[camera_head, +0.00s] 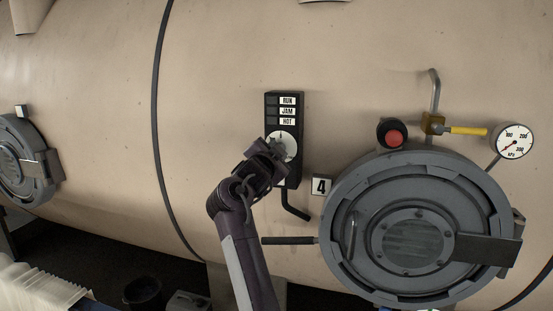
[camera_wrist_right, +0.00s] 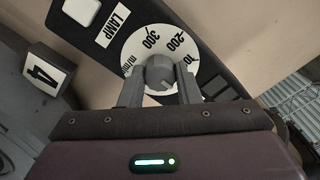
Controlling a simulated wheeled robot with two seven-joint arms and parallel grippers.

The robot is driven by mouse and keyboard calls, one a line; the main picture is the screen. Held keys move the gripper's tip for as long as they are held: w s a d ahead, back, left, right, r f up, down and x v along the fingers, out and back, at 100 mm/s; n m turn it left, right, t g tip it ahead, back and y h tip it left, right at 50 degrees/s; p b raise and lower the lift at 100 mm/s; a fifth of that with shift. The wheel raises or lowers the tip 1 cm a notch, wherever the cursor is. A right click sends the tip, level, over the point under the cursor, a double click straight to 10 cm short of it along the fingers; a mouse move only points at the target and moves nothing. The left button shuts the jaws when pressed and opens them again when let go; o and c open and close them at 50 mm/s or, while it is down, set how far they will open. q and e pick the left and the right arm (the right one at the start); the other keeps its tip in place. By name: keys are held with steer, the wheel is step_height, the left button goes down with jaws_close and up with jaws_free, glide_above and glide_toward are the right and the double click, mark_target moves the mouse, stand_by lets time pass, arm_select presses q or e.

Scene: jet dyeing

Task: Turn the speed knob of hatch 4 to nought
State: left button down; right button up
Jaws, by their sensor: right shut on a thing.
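The hatch 4 panel (camera_head: 297,112) is a black upright box with RUN, JAM and HOT labels, and a white dial (camera_head: 291,146) below them. My right gripper (camera_head: 272,153) is in front of this dial and hides part of it. In the right wrist view the grey speed knob (camera_wrist_right: 159,71) sits at the centre of the white dial (camera_wrist_right: 133,44), marked 300, 200, 100 and m/min. My right gripper (camera_wrist_right: 160,86) is shut on the knob, one finger on each side. I cannot tell where the knob points. My left gripper is not in view.
A dark handle (camera_head: 290,240) sticks out left of the hatch. A red button (camera_head: 394,138), yellow-handled valve (camera_head: 467,131) and pressure gauge (camera_head: 514,141) are above it.

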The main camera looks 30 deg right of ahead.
steer(key=shift+f, duration=0.1)
stand_by(0.5)
steer(key=o, duration=1)
steer(key=shift+a, duration=0.1)
steer(key=b+v, duration=0.3)
steer(key=v, duration=0.4)
steer(key=shift+s+a, duration=0.2)
steer(key=shift+s, duration=0.1)
